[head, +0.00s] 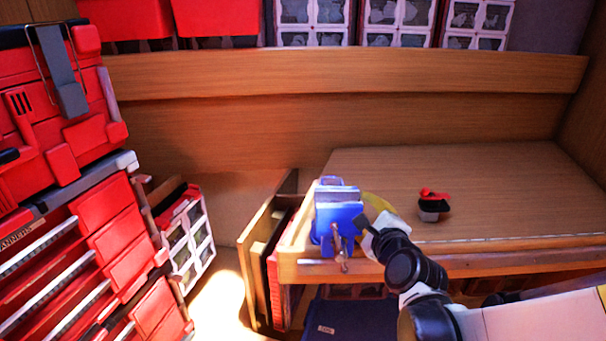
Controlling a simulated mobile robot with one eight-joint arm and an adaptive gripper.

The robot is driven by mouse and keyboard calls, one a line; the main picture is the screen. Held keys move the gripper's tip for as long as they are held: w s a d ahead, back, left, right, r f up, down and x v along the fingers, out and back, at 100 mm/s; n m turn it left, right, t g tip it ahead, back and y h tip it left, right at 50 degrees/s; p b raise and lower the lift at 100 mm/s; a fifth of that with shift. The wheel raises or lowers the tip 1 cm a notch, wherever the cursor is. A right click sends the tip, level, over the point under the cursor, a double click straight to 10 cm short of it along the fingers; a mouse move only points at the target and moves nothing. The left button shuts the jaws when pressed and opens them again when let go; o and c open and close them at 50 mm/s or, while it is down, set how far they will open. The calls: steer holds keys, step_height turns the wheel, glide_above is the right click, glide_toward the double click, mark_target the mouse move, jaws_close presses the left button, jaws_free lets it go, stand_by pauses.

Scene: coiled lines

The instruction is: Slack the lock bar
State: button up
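A blue vise (338,212) with pale jaws stands at the left front corner of the wooden workbench. A thin grey bar (314,262) runs level below its front, beside a small brownish screw end (341,262). This bar may be the lock bar; the view is too small to be sure. My gripper (366,224) is at the right side of the vise, its dark tip close to the blue body. I cannot tell whether it touches. Its fingers are too small and dark to show whether they are open, and nothing shows held in them.
The workbench (520,190) is mostly clear. Red tool boxes (75,180) stack at left. A blue box (348,314) sits below the bench.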

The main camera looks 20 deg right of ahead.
steer(key=shift+w, duration=0.4)
steer(key=shift+s, duration=0.1)
jaws_close()
